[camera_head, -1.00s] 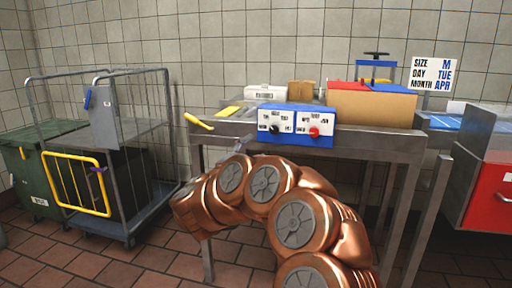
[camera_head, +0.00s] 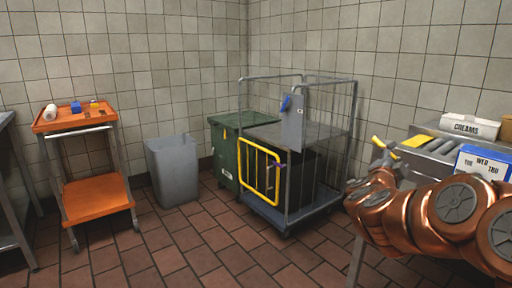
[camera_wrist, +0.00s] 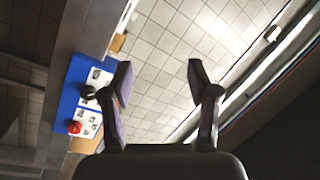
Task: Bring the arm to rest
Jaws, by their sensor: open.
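My gripper (camera_wrist: 158,74) is open and empty in the wrist view, its two dark fingers well apart with the tiled wall far behind them. In the head view my copper arm is bent at the right edge, in front of the metal table (camera_head: 436,156). I cannot make out the fingers clearly there. In the wrist view a blue control box (camera_wrist: 66,112) with a red knob (camera_wrist: 75,127) is to the left of the fingers, apart from them.
A wire trolley (camera_head: 285,212) with a yellow frame (camera_head: 243,165) stands left of the table, near a green bin (camera_head: 217,150). A grey bin (camera_head: 172,170) and an orange cart (camera_head: 97,196) stand farther left. The tiled floor in front is clear. A creams box (camera_head: 470,126) sits on the table.

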